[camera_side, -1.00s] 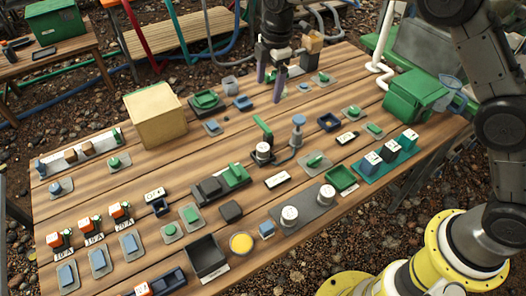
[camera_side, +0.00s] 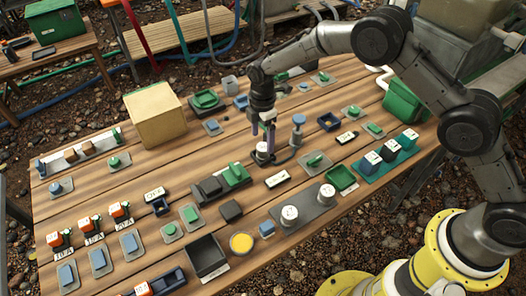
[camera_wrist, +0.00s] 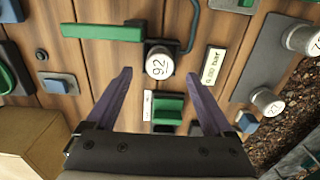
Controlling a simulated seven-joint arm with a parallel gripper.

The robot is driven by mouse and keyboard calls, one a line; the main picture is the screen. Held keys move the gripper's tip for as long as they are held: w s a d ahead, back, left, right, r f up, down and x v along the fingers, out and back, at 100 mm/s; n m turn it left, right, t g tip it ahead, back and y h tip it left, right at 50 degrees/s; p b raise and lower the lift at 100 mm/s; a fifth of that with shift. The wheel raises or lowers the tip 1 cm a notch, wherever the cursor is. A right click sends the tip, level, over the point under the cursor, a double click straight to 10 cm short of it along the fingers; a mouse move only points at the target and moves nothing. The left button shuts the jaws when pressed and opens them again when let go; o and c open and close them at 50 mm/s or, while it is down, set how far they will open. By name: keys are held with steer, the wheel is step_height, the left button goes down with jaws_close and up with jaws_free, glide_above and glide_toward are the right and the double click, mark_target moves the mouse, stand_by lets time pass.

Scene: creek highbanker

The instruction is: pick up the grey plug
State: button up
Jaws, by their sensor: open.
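I cannot tell for certain which thing is the grey plug. A small light grey block (camera_side: 230,86) stands at the back of the table, left of my gripper, and a dark grey block (camera_side: 231,211) lies nearer the front.
A blue-grey post (camera_side: 298,132) stands right of the gripper. A tan box (camera_side: 156,115) is at back left. Two white-topped cylinders (camera_side: 290,215) sit on a grey plate at front right. The table is crowded, with bare wood near the left (camera_side: 95,190).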

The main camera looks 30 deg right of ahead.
mark_target(263, 146)
step_height(263, 146, down, 5)
steer(key=shift+d+r, duration=0.1)
jaws_close()
stand_by(0.6)
